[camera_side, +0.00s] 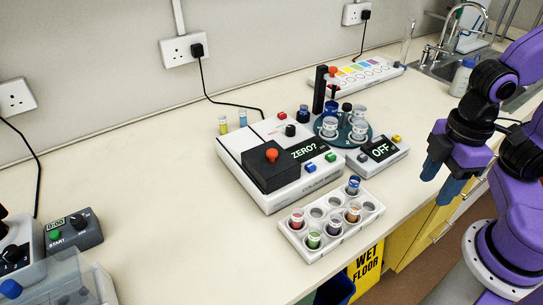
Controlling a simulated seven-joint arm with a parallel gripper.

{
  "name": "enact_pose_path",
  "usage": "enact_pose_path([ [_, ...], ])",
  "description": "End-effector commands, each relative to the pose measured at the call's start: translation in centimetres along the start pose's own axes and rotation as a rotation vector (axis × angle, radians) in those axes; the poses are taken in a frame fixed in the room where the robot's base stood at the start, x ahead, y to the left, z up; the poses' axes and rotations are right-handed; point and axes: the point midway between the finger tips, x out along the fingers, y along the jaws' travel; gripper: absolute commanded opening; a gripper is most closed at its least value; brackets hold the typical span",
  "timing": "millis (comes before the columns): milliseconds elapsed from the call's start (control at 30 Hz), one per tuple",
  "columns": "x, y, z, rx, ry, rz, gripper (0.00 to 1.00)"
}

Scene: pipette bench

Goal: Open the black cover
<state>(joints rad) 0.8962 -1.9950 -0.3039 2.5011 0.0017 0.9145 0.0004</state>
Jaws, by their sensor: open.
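The black cover (276,170) lies closed on the left part of a white instrument (233,160) in the middle of the bench. An orange-red knob (271,155) stands on top of the cover. The instrument's display (309,149) reads "ZERO?", with a blue and a green button along the front. My gripper (440,183), with blue fingers, is open and empty. It hangs pointing down at the right, past the bench's front edge, well apart from the cover.
A white rack (332,243) with several vials stands in front of the instrument. A box reading "OFF" (378,165) and a teal carousel (343,143) with cups and a black post are to its right. Bare bench (140,165) lies left.

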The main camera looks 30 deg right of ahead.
Motion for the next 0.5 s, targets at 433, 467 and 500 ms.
enact_pose_path([
  [433,-5.0,4.6,-11.1,0.095,-0.007,0.004,0.52],
  [467,-5.5,5.0,-12.1,0.103,-0.007,0.004,0.52],
  [500,-6.0,5.7,-13.3,0.116,-0.01,0.004,0.52],
])
